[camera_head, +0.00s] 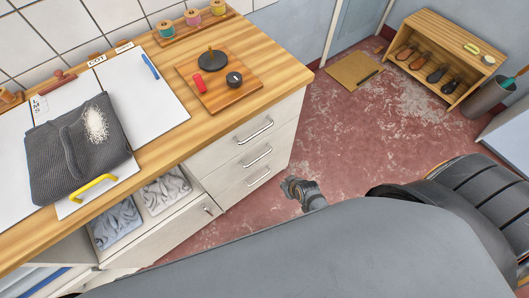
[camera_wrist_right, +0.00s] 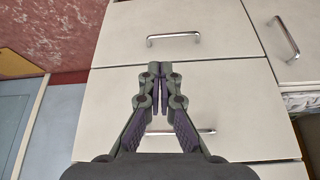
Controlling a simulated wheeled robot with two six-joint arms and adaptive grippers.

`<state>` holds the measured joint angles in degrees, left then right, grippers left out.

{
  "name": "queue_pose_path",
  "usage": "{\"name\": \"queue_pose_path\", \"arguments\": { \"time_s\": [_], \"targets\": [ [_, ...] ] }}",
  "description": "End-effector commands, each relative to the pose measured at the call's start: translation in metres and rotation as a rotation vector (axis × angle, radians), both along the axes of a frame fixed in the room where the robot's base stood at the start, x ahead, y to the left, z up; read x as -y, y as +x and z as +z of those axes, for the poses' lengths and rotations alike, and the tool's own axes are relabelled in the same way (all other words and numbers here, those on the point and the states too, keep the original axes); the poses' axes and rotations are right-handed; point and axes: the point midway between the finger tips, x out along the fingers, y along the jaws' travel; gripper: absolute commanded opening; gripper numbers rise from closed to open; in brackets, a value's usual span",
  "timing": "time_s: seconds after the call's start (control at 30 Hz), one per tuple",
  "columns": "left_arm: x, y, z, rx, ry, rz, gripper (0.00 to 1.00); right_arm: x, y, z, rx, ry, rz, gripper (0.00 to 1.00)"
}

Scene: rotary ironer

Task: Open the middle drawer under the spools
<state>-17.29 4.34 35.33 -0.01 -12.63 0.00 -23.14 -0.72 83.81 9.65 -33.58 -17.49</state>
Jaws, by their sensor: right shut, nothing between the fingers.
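The stack of three pale drawers is under the right end of the wooden counter, and all look shut. In the head view the middle drawer's bar handle (camera_head: 257,157) sits between the top handle (camera_head: 254,131) and bottom handle (camera_head: 259,177). The spools (camera_head: 193,15) stand on a rack at the counter's back. My right gripper (camera_head: 289,186) is shut and empty, low by the drawers' right side. The wrist view looks upside down; there the gripper (camera_wrist_right: 160,68) is before the middle drawer front (camera_wrist_right: 235,95), partly covering its handle (camera_wrist_right: 205,131). Contact cannot be told. My left gripper is not in view.
A neighbouring drawer with folded cloths (camera_head: 166,190) stands partly open left of the stack. A dark folded garment (camera_head: 70,150) and a wooden board (camera_head: 218,80) lie on the counter. Bare red floor (camera_head: 340,130) is right of the drawers; a shoe rack (camera_head: 445,55) stands beyond.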

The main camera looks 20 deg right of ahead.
Motion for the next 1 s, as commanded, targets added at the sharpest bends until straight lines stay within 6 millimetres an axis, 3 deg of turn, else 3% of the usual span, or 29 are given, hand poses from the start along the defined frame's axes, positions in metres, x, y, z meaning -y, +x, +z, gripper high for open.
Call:
{"name": "queue_pose_path", "arguments": {
  "time_s": [0.03,0.13,0.23,0.37,0.57,1.0],
  "targets": [
    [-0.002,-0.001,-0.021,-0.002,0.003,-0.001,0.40,-0.009,0.024,0.016,0.061,0.017,0.023,0.00],
    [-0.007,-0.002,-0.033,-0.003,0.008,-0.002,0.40,-0.022,0.055,0.067,0.157,0.036,0.073,0.00],
    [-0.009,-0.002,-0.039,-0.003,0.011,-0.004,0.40,-0.029,0.070,0.104,0.221,0.045,0.109,0.00],
    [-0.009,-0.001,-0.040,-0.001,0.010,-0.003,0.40,-0.032,0.076,0.126,0.253,0.049,0.128,0.00],
    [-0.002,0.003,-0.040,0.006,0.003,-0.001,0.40,-0.034,0.082,0.122,0.255,0.049,0.128,0.00],
    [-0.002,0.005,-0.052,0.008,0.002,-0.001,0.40,-0.050,0.132,0.065,0.255,0.047,0.127,0.00]
  ]
}}
